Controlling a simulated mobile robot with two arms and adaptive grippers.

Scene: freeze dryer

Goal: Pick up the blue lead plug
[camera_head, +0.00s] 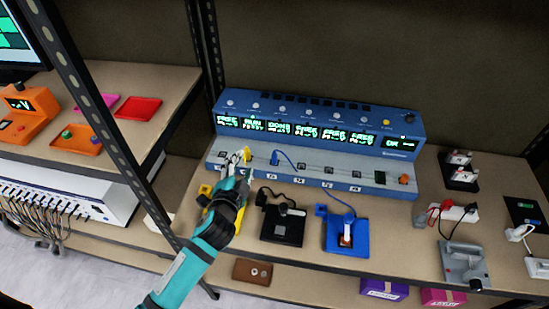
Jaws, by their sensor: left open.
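A blue plug (275,158) stands in the sloped front ledge of the blue instrument, with a blue lead (288,159) running from it to the right. A blue pad (333,239) on the shelf has another blue lead (341,202) and a small blue block (321,210) at its upper left corner. My left gripper (240,172) is open in front of the ledge, left of and lower in the picture than the blue plug. I see nothing held in it. It partly hides a yellow device. My right gripper is not in view.
A yellow plug (246,154) stands just beyond my left gripper. A black pad (283,228) with a black lead lies between the gripper and the blue pad. A dark rack post (110,120) rises left of my arm. Red and black clip leads (445,211) lie at right.

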